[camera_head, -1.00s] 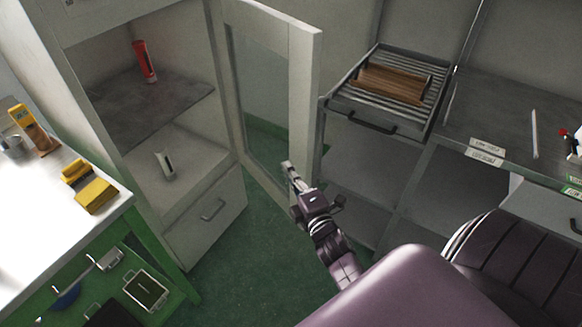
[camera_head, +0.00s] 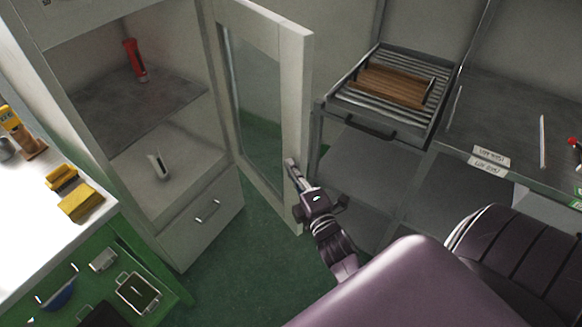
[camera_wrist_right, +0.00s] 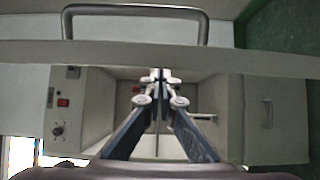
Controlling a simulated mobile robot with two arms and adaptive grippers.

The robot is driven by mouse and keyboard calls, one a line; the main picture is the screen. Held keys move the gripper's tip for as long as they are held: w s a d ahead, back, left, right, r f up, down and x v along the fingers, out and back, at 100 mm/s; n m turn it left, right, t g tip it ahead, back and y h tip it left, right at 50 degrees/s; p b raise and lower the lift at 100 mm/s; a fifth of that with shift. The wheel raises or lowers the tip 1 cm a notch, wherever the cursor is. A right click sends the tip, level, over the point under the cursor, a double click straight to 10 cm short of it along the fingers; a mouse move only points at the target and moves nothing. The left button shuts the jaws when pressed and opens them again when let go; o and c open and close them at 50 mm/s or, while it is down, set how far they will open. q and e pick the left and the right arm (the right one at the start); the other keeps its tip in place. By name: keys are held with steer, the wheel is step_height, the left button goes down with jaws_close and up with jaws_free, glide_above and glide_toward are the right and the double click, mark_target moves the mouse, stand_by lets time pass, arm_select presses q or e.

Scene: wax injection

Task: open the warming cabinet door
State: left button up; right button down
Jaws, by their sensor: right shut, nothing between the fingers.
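The warming cabinet (camera_head: 205,240) is the pale cabinet at the left in the head view, its front open. Its glass-paned door (camera_head: 298,120) stands swung wide open to the right. In the right wrist view the door's edge (camera_wrist_right: 250,60) crosses the picture, with a bar handle (camera_wrist_right: 135,9) on its outer side. My right gripper (camera_head: 291,164) is shut and empty by the door's free edge, on its inner side; whether it touches cannot be told. It also shows in the wrist view (camera_wrist_right: 159,76). My left gripper is not in view.
A red tube (camera_head: 135,62) and a small white item (camera_head: 158,164) are inside the cabinet. A metal shelf with a slatted tray (camera_head: 345,88) stands right of the door. Green floor (camera_head: 235,280) is clear below.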

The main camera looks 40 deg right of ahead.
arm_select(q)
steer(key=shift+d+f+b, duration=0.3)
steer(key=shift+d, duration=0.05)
arm_select(e)
steer(key=w+d+n+y, duration=0.1)
steer(key=d+y, duration=0.1)
steer(key=d, duration=1)
steer(key=shift+w+d+n+y, duration=0.2)
steer(key=shift+d+n+y, duration=0.1)
steer(key=shift+d, duration=0.1)
steer(key=shift+a+f, duration=0.1)
